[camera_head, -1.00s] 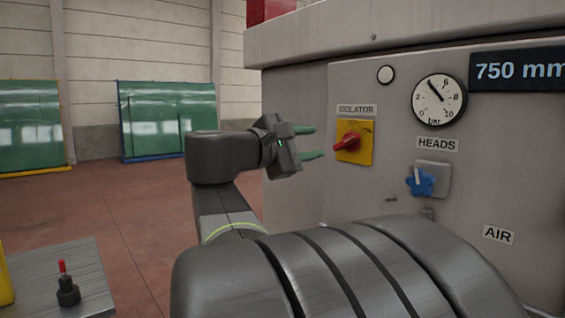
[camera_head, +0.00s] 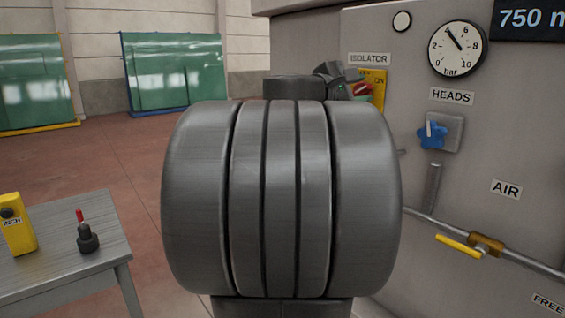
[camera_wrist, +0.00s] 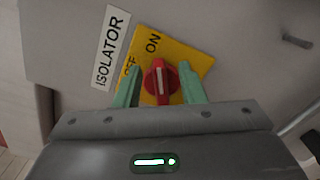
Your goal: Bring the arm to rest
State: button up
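My gripper (camera_wrist: 159,67) is open, its two green fingers on either side of the red isolator knob (camera_wrist: 160,88). I cannot tell whether either finger touches the knob. The knob sits on a yellow plate (camera_wrist: 190,58) marked ON and OFF, and its white line points roughly toward ON in the wrist view. In the head view, my large grey arm joint fills the middle and hides most of my gripper. Part of the red knob (camera_head: 362,90) and the yellow plate (camera_head: 377,76) show beyond it.
The grey machine panel carries a gauge (camera_head: 457,48), a blue HEADS knob (camera_head: 432,134) and a pipe with a yellow lever (camera_head: 458,245). A table (camera_head: 70,265) with a yellow INCH box (camera_head: 17,225) and a red-tipped switch (camera_head: 86,233) stands at left. Open floor lies behind.

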jog(key=shift+w+d, duration=0.35)
jog(key=shift+d, duration=0.15)
jog(key=shift+a, duration=0.1)
jog(key=v, duration=1.4)
jog(key=x, duration=1.4)
jog(key=shift+d, duration=0.25)
jog(key=shift+w+a+r+n+p, duration=0.1)
jog(key=shift+r+n+p, duration=0.2)
jog(key=shift+p, duration=0.45)
jog(key=shift+a+r+n+p, duration=0.2)
jog(key=shift+n+p, duration=0.3)
jog(key=shift+p, duration=0.35)
jog(key=n+p, duration=0.2)
jog(key=p, duration=0.1)
jog(key=shift+w, duration=0.1)
jog(key=shift+p, duration=0.4)
